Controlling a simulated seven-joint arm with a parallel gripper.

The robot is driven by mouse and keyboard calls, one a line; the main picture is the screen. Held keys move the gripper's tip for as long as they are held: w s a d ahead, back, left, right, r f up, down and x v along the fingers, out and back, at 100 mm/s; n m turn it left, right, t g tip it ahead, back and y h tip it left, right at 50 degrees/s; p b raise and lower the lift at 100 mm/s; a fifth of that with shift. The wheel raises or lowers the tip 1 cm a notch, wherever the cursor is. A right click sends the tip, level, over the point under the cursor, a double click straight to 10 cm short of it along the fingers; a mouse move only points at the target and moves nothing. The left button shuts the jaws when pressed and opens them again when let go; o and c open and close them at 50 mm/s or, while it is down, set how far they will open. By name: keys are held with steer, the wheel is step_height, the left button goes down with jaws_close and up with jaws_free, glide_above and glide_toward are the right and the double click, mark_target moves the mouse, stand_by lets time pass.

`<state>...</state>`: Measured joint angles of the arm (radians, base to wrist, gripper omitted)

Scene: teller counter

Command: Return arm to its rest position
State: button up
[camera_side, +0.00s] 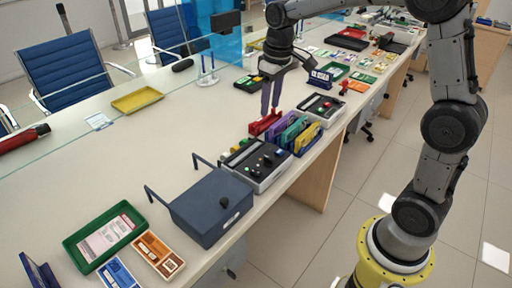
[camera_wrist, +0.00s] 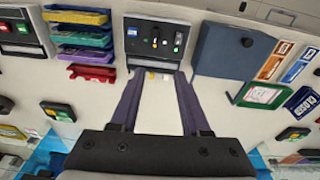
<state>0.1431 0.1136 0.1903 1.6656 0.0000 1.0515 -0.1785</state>
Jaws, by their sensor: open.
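My gripper (camera_side: 270,108) hangs above the teller counter (camera_side: 165,130), its two long purple-grey fingers pointing down. In the side view they overlap the area by the red holder in the row of coloured holders (camera_side: 288,128). A grey box with knobs and buttons (camera_wrist: 155,38) lies just beyond the fingertips there. The height of the fingertips above the counter is hard to judge.
The button box (camera_side: 270,175), a dark blue-grey box with bent bars (camera_side: 212,207) and another control box (camera_side: 323,106) line the counter's near edge. A green tray (camera_side: 78,252) is at lower left. A clear glass screen (camera_side: 120,85) runs along the counter. A yellow tray (camera_side: 138,100) lies beyond.

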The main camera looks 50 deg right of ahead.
steer(key=s+a+r+t, duration=0.35)
steer(key=s+r, duration=0.45)
steer(key=s, duration=0.4)
steer(key=s+a+f, duration=0.1)
steer(key=s+f, duration=0.1)
steer(key=s, duration=0.4)
steer(key=s+a+f, duration=0.1)
steer(key=s+f, duration=0.2)
steer(key=s, duration=0.3)
steer(key=shift+a+f+t, duration=0.15)
steer(key=shift+f+t, duration=0.1)
steer(key=shift+t, duration=0.1)
